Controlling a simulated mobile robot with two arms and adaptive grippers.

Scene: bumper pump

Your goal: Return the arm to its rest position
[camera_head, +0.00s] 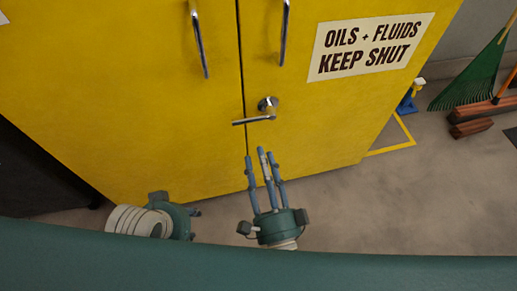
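My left gripper (195,211) is low at the left, in front of the yellow cabinet (130,90). Its fingers are mostly hidden behind its own body, so its opening does not show. My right gripper (264,155) is near the middle, its slim blue-grey fingers pointing up toward the cabinet doors. The fingers look extended and somewhat apart, with nothing between them. Its fingertips show just below the cabinet's lever handle (255,121); I cannot tell whether they touch the door.
The cabinet doors are closed, with two upright pulls (198,45) and a sign (370,46). A dark unit (40,175) is at the left. The floor (400,200) at lower right is clear.

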